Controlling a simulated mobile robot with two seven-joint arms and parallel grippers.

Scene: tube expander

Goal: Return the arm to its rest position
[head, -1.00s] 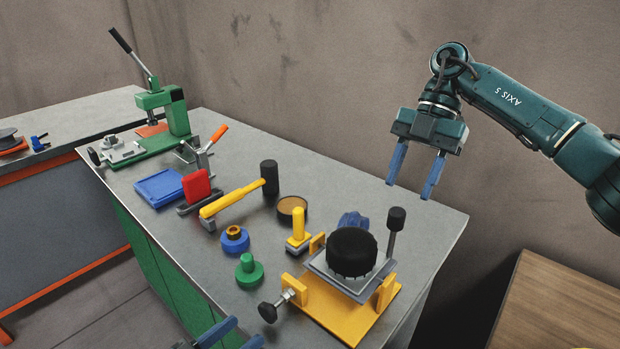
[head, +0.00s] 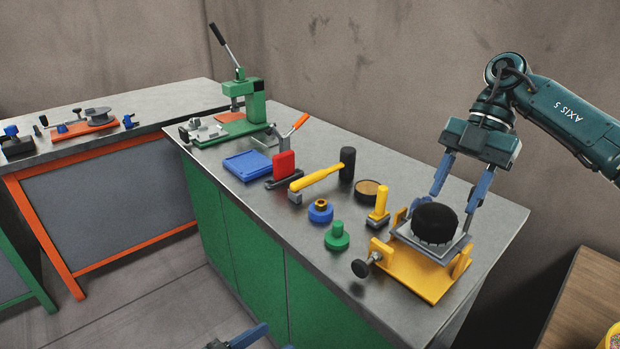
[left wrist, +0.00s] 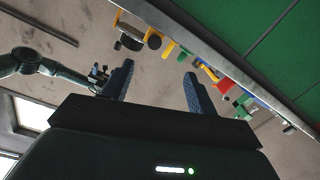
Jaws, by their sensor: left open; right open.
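My right gripper (head: 452,202) is open and empty at the right of the head view. Its blue fingers point down and overlap the black round piece (head: 435,225) on the yellow fixture (head: 415,275) in the picture; I cannot tell if they touch. My left gripper (head: 277,337) is mostly cut off at the bottom edge of the head view, in front of the green bench. In the left wrist view the left gripper (left wrist: 159,69) is open, with nothing between its fingers.
The metal benchtop (head: 320,265) carries a green press (head: 255,105), a blue tray (head: 247,166), a yellow-handled hammer (head: 315,179) and small parts. A second bench (head: 150,108) stands left. A wooden surface (head: 590,290) is at lower right. Floor (head: 150,290) is clear.

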